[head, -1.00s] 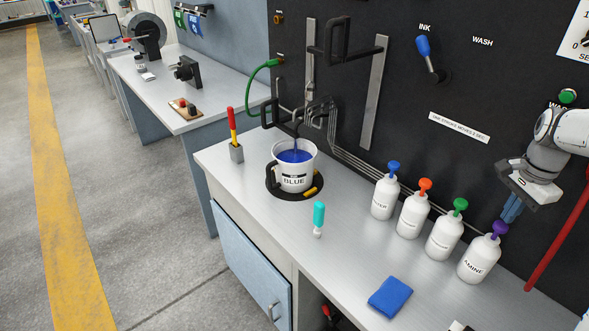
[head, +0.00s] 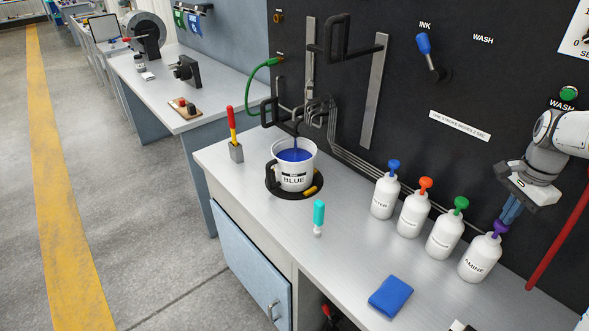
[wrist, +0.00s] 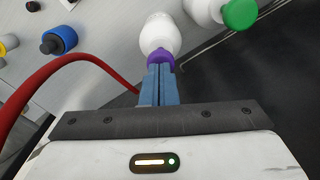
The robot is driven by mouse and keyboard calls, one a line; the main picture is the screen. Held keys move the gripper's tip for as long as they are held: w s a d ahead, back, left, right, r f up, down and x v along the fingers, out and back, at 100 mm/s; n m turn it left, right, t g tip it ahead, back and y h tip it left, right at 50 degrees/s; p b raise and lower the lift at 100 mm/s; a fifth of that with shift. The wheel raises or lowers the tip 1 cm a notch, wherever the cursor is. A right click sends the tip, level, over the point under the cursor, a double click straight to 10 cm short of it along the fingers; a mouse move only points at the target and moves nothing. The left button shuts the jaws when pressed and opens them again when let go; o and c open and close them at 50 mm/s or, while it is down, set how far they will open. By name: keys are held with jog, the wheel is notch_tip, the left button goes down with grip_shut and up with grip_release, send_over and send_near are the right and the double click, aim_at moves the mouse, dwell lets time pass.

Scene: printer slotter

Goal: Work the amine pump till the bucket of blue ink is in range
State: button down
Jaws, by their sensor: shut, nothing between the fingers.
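The amine bottle (head: 477,262) is white with a purple pump top (head: 499,228) and stands at the right end of a row of pump bottles. My gripper (head: 504,222) is shut, its blue fingers pointing down with the tips at the purple top. In the wrist view the shut fingers (wrist: 160,70) meet the purple top (wrist: 160,57); I cannot tell if they press on it. The white bucket (head: 293,178) marked BLUE holds blue ink (head: 295,155) and stands on a dark round plate (head: 276,190). A dark stirrer reaches into the ink.
Bottles with blue (head: 393,166), orange (head: 426,185) and green (head: 461,204) tops stand left of the amine bottle. A blue cloth (head: 390,296) and a teal-handled tool (head: 319,215) are on the bench. A red hose (head: 560,227) runs at the right.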

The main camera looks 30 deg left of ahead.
jog(key=shift+f+b, duration=1)
jog(key=shift+f, duration=0.7)
jog(key=shift+r, duration=0.1)
jog(key=shift+r+p, duration=1.7)
jog(key=shift+r, duration=0.4)
jog(key=shift+f, duration=0.1)
jog(key=shift+f+b, duration=1.3)
jog(key=shift+f, duration=0.7)
jog(key=shift+r, duration=0.15)
jog(key=shift+r+p, duration=1.6)
jog(key=shift+r, duration=0.4)
